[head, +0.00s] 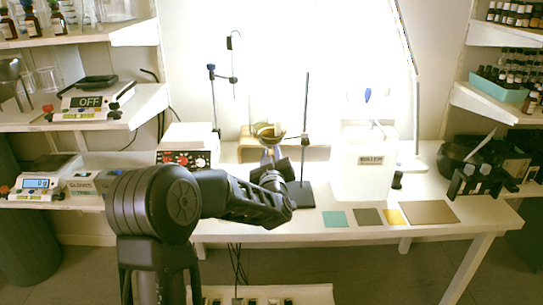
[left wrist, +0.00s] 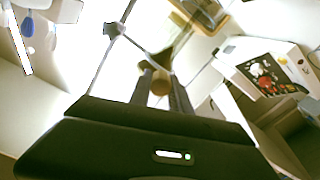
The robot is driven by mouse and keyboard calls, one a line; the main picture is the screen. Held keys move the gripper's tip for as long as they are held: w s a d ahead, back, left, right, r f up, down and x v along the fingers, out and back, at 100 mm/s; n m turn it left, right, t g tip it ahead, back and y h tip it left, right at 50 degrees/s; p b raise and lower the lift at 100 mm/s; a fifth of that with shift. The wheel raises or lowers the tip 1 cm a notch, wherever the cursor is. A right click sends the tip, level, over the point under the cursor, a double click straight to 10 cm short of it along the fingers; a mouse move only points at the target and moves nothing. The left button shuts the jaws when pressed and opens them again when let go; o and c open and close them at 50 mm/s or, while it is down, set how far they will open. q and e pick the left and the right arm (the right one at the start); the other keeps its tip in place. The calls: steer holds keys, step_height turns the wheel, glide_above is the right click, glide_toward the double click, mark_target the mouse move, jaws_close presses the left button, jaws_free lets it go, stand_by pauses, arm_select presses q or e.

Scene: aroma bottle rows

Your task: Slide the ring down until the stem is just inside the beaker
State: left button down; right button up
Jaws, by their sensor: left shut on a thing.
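A ring stand (head: 306,100) with a thin upright rod and a dark base stands on the bench. A funnel (head: 268,131) with brownish contents sits at the ring, left of the rod. The clamp (left wrist: 114,31) on the rod shows in the left wrist view. My left gripper (head: 276,156) is just below the funnel; in the left wrist view its two fingers (left wrist: 160,92) are shut on a small rounded brown thing between them, which I cannot name surely. The stem's tip and the beaker cannot be made out; my gripper and arm cover that area. My right gripper is not in view.
A hotplate (head: 188,158) with red knobs stands left of the stand, and another thin stand (head: 213,95) rises behind it. A white container (head: 364,165) stands to the right. Coloured flat squares (head: 367,217) lie at the front right of the bench.

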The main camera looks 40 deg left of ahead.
arm_select(q)
steer(key=c, duration=1.2)
jaws_free()
steer(key=v, duration=0.7)
steer(key=shift+s+d+b, duration=0.25)
steer(key=shift+s+b, duration=0.05)
steer(key=shift+b, duration=0.15)
